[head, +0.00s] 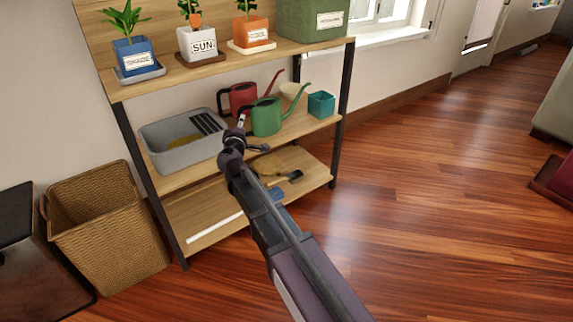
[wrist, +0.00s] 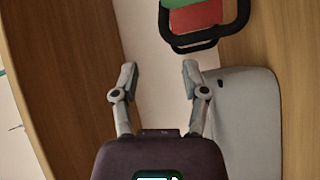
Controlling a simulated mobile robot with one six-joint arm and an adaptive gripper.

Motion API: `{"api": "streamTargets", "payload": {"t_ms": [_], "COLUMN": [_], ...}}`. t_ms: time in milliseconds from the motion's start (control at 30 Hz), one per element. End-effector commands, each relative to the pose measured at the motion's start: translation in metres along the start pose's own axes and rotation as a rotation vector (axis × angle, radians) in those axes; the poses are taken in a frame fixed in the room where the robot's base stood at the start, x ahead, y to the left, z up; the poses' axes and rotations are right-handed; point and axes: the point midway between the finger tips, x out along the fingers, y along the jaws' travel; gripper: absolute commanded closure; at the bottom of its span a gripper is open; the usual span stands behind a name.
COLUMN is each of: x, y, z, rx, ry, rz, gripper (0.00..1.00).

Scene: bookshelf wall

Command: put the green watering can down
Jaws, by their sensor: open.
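The green watering can (head: 266,117) stands upright on the middle shelf (head: 298,125), right of a grey tub and in front of a red watering can (head: 243,95). My gripper (wrist: 160,71) is open, with nothing between its fingers. In the head view it is at the left of the green can, partly hidden by my wrist. In the wrist view a black handle (wrist: 205,42) lies beyond the right fingertip, apart from it. A little green (wrist: 170,3) and a red patch (wrist: 195,17) show inside it; I cannot tell which can it belongs to.
The grey tub (head: 165,148) is close by my gripper; its side also fills the right of the wrist view (wrist: 245,125). A teal pot (head: 321,104) stands right of the cans. Potted plants stand on the shelf above. A wicker basket (head: 105,235) is at left.

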Motion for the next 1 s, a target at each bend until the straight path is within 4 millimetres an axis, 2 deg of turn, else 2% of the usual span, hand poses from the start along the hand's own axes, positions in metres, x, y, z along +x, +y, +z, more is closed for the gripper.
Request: {"api": "streamTargets", "payload": {"t_ms": [167,267,367,567,700,800,1000], "x": [-0.001,-0.002,-0.005,-0.024,-0.051,-0.076,-0.135], "y": [0.000,0.000,-0.002,-0.015,-0.032,-0.046,-0.075], "z": [0.010,0.030,0.064,0.155,0.220,0.258,0.314], "rx": [0.015,0.048,0.101,0.258,0.381,0.468,0.636], "ry": [-0.023,-0.072,-0.155,-0.398,-0.589,-0.718,-0.951], "rz": [-0.006,-0.020,-0.046,-0.143,-0.243,-0.327,-0.525], "gripper": [0.43,0.43,0.43,0.43,0.43,0.43,0.43]}}
